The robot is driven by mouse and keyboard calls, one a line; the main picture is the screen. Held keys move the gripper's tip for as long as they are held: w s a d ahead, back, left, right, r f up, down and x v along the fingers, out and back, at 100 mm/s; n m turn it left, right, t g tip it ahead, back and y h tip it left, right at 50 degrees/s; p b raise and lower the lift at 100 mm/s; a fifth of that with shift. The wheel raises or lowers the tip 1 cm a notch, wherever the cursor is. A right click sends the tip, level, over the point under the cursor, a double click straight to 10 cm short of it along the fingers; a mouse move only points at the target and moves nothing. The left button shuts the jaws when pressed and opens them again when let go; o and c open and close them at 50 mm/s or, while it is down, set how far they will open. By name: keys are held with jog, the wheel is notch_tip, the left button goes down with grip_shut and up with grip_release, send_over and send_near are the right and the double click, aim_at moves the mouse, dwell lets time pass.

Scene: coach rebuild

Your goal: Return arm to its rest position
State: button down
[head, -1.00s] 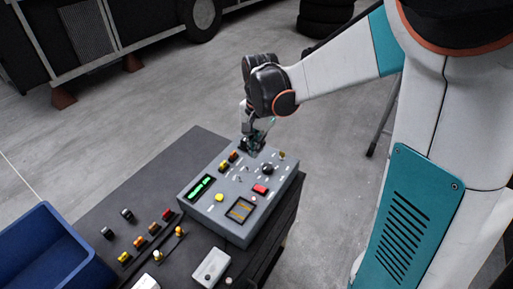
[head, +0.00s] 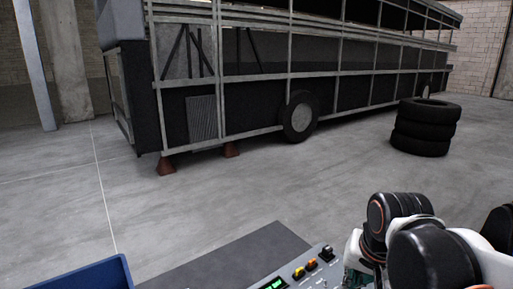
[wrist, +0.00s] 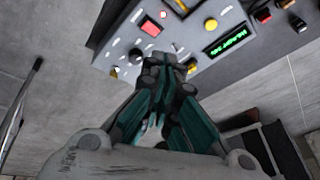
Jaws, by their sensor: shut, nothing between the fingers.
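My arm (head: 425,245) is bent at the lower right of the head view, its black joints and white links close to the camera. My gripper (wrist: 170,65) shows in the wrist view with its teal and grey fingers drawn together, shut and empty. In that view its tips overlap the grey control box (wrist: 185,35), which has buttons and a green display. I cannot tell the gap between tips and box. In the head view the fingers are mostly hidden behind my arm or out of frame.
The control box (head: 318,279) sits on a dark table (head: 225,262) at the bottom of the head view. A blue bin (head: 95,272) is at lower left. A bus frame (head: 255,110) and stacked tyres (head: 425,130) stand beyond open floor.

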jog(key=s+f+n+t+b, duration=0.2)
jog(key=s+n+t, duration=0.1)
jog(key=s, duration=0.4)
jog(key=shift+s+a+n+b, duration=0.25)
jog(key=shift+a+n+b, duration=0.15)
jog(key=shift+n, duration=0.5)
jog(key=shift+f, duration=0.1)
